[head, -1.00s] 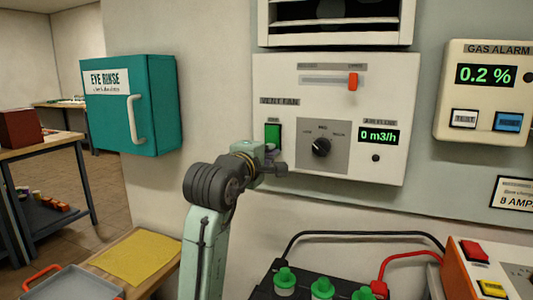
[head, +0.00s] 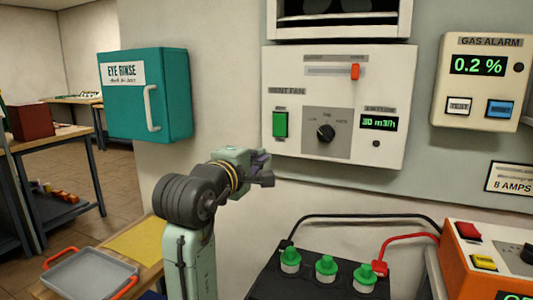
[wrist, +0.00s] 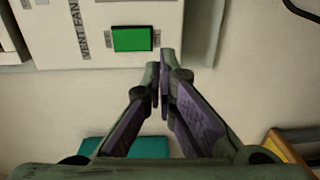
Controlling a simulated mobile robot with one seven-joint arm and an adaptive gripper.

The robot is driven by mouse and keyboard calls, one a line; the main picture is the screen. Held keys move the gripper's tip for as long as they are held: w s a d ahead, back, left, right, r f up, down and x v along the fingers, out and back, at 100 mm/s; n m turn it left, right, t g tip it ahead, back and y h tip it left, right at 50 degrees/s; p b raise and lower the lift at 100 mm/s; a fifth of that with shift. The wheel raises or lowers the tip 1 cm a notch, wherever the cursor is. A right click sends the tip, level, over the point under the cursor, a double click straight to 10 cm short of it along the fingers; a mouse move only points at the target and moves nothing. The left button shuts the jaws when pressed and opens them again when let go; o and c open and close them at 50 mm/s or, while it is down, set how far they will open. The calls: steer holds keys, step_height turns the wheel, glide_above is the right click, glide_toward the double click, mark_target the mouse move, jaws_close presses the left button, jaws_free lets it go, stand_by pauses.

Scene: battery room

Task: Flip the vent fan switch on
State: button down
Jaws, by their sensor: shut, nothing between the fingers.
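The vent fan panel (head: 400,150) is a white box on the wall. Its green rocker switch (head: 280,124) sits at the lower left, under the VENT FAN label. The airflow display (head: 379,123) appears to read 30 m3/h. My gripper (head: 268,179) is below and left of the panel, apart from the switch. In the wrist view my gripper (wrist: 160,58) has its fingertips together and empty, just below the green switch (wrist: 132,39).
A teal eye rinse cabinet (head: 125,120) hangs at the left. A gas alarm (head: 480,115) is at the right. A battery (head: 315,285) with green caps stands below.

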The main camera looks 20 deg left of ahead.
steer(key=shift+s, duration=1.4)
